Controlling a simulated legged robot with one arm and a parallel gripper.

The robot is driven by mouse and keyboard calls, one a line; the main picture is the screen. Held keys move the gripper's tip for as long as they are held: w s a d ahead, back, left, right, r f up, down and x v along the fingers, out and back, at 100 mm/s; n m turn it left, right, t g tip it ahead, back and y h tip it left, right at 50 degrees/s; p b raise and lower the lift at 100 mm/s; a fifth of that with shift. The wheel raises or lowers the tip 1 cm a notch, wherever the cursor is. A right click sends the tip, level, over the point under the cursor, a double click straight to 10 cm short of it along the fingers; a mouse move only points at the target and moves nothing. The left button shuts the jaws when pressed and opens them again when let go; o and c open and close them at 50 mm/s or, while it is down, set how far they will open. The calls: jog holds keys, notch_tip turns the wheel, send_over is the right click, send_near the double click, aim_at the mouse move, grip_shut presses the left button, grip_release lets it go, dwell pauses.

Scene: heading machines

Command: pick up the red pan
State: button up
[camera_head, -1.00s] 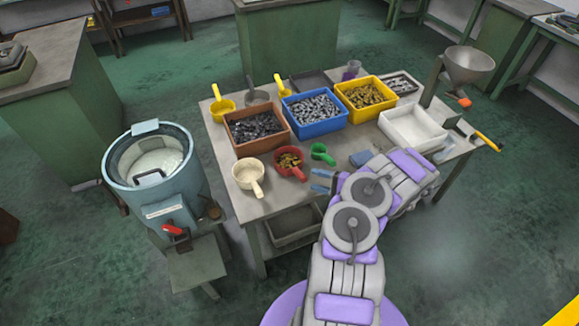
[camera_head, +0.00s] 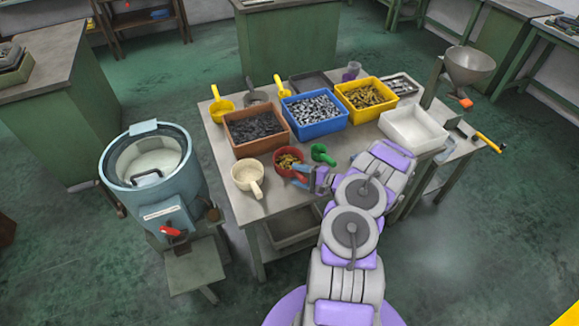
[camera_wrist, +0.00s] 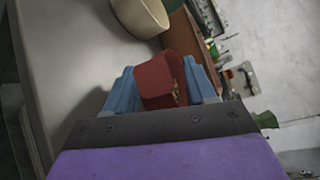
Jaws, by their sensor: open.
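The red pan (camera_head: 284,157) stands on the front part of the table and holds small brass-coloured pieces. My gripper (camera_head: 298,176) is at its front right side, its blue fingers open and close to the pan. In the wrist view the red pan (camera_wrist: 158,82) shows between the two blue fingers (camera_wrist: 163,88), one on each side. Its handle is largely hidden by my gripper in the head view. I cannot tell whether a finger touches it.
A cream pan (camera_head: 246,175) stands left of the red pan, a green scoop (camera_head: 321,154) right of it. Behind are a brown bin (camera_head: 282,137), a blue bin (camera_head: 322,124) and a yellow bin (camera_head: 379,108) of small parts. A white tray (camera_head: 414,142) stands right.

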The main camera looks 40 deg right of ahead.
grip_shut()
dwell(0.3)
jog(key=shift+r, duration=0.1)
